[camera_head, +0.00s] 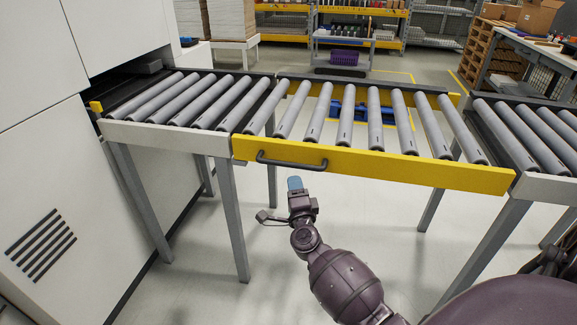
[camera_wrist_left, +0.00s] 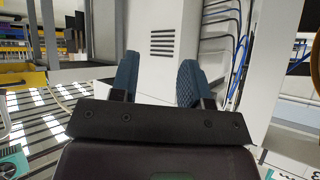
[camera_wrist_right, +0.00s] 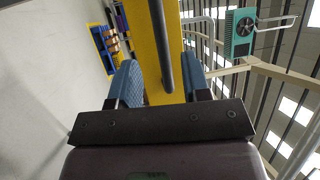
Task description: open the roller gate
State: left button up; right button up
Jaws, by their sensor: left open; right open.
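The roller gate (camera_head: 375,165) is a section of grey rollers with a yellow front beam. It lies level between the left and right conveyor sections. A black bar handle (camera_head: 290,160) is fixed to the left end of the beam. My right gripper (camera_head: 295,183) is open just below and in front of the handle, apparently apart from it. In the right wrist view, the handle (camera_wrist_right: 161,45) and yellow beam (camera_wrist_right: 176,65) appear between the open blue fingers (camera_wrist_right: 163,82). My left gripper (camera_wrist_left: 158,78) is open and empty in its wrist view, and is out of the head view.
Fixed roller conveyors stand at the left (camera_head: 185,100) and right (camera_head: 530,135) of the gate on grey legs. A white machine cabinet (camera_head: 55,190) is at the far left. A grey cart (camera_head: 342,45) stands behind the gate. The floor before the gate is clear.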

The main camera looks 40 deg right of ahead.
aim_at(289, 164)
jog(key=shift+b+x, duration=0.6)
jog(key=shift+x, duration=4.1)
grip_shut()
